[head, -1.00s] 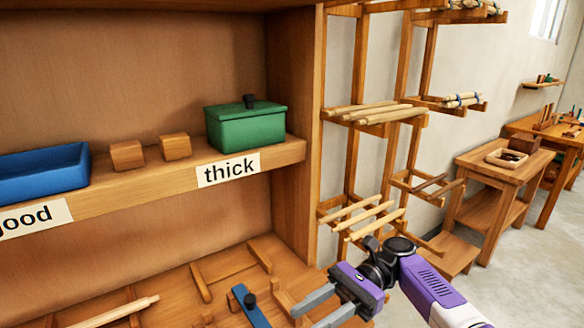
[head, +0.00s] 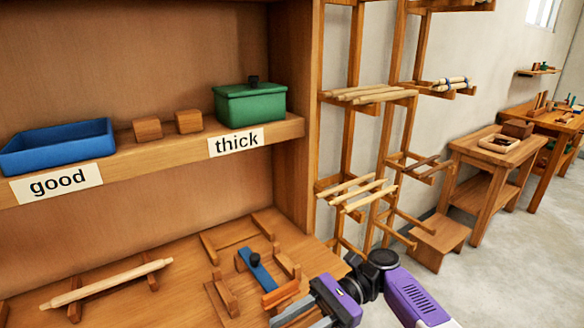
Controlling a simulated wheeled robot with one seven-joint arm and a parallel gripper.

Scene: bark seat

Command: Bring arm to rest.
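My gripper (head: 290,309) is at the bottom of the head view, over the right front of the wooden bench (head: 190,240). Its two grey fingers are spread apart, and I see nothing between them. My purple and black arm comes in from the lower right. A wooden jig with a blue bar (head: 260,273) and a dark knob lies just beyond the fingers. A pale turned spindle (head: 105,284) rests across wooden supports on the left of the bench.
Above the bench, a shelf holds a blue tray (head: 62,165), two wooden blocks (head: 147,129) and a green lidded box (head: 250,108), with labels "good" and "thick". A rack of sticks (head: 375,95) stands right of the cabinet. Open floor (head: 505,270) lies at the right.

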